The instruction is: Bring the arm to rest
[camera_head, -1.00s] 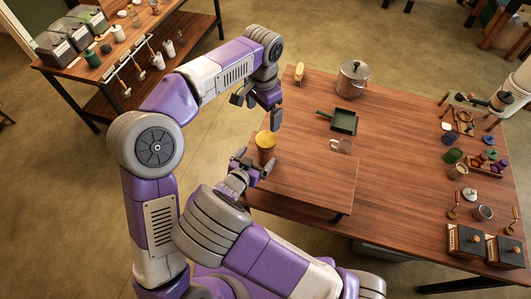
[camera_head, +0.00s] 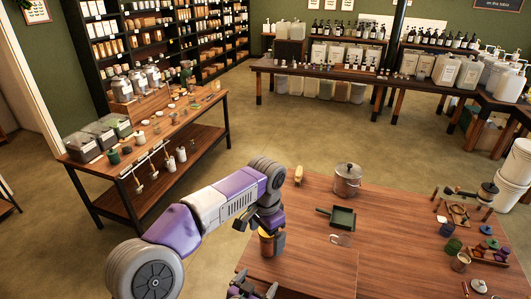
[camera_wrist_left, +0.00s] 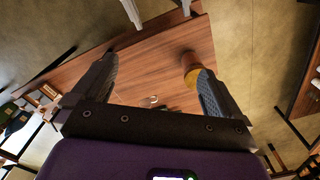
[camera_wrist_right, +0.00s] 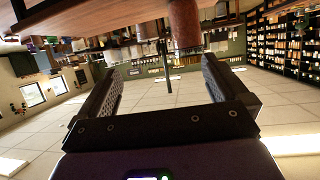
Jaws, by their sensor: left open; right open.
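My left gripper (camera_head: 257,220) is open and empty, above and just behind a brown jar with a yellow top (camera_head: 267,243) at the table's left side. In the left wrist view my left gripper (camera_wrist_left: 155,75) has its fingers wide apart; the jar (camera_wrist_left: 190,68) is partly hidden behind the right finger. My right gripper (camera_head: 253,289) is low in the head view, in front of the jar and cut by the bottom edge. In the right wrist view my right gripper (camera_wrist_right: 165,80) is open and empty, with the jar (camera_wrist_right: 182,25) beyond its fingers.
The wooden table (camera_head: 390,240) holds a lidded pot (camera_head: 347,180), a dark green pan (camera_head: 341,216), a clear cup (camera_head: 340,239) and several small items at the right. A side table (camera_head: 150,160) with containers stands at the left. Open floor lies beyond.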

